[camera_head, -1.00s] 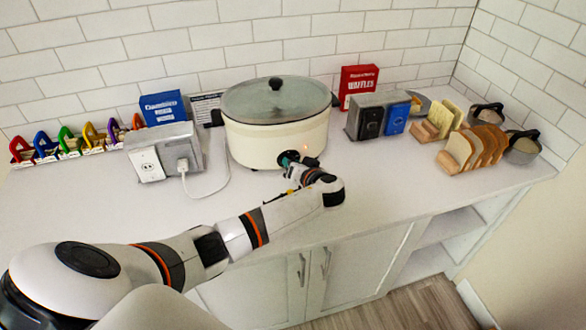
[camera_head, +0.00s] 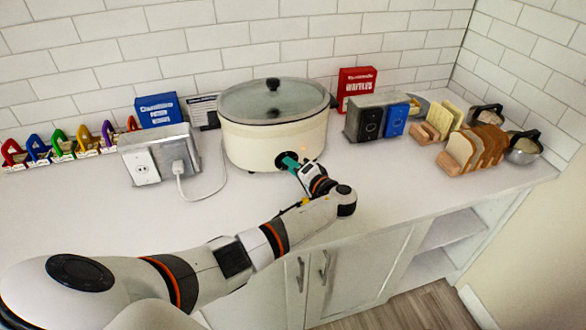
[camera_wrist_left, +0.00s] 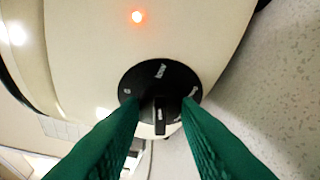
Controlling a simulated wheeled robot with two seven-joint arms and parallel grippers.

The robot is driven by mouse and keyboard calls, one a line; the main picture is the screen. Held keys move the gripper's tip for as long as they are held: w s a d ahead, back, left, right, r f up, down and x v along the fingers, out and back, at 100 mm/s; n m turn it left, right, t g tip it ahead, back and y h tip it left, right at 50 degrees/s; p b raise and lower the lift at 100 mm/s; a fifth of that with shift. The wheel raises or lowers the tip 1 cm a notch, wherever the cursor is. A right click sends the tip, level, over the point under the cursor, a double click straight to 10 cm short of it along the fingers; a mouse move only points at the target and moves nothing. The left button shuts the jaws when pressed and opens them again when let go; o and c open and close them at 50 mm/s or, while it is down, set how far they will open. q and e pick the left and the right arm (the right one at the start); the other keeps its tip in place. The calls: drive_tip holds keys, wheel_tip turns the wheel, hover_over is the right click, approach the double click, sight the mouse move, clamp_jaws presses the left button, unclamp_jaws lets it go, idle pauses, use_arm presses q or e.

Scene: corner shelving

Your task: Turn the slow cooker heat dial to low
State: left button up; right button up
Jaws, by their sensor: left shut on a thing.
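The slow cooker (camera_head: 262,146) is cream with a glass lid and stands at the back of the counter. Its black heat dial (camera_wrist_left: 160,72) is on the lower front, with a raised ridge and small white lettering that is hard to read. An orange light (camera_wrist_left: 137,16) glows near the dial. My left gripper (camera_head: 286,161) reaches the dial from the front right, its green fingers shut on the dial's ridge. In the left wrist view the fingertips (camera_wrist_left: 160,108) lie on either side of the ridge. My right gripper is not in view.
A metal outlet box (camera_head: 178,150) with a plugged-in white cord stands left of the cooker. A grey and blue box unit (camera_head: 372,118) and a bread rack (camera_head: 471,148) stand to the right. The counter front (camera_head: 90,205) is mostly clear.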

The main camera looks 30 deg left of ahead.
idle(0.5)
use_arm(q)
drive_tip(key=o, duration=1)
drive_tip(key=shift+c, duration=0.2)
drive_tip(key=b+v, duration=0.3)
drive_tip(key=v, duration=0.7)
drive_tip(key=shift+s+d+f, duration=0.1)
drive_tip(key=shift+d, duration=0.25)
drive_tip(key=shift+s+d+r, duration=0.2)
drive_tip(key=shift+d+r, duration=0.05)
drive_tip(key=shift+d, duration=0.35)
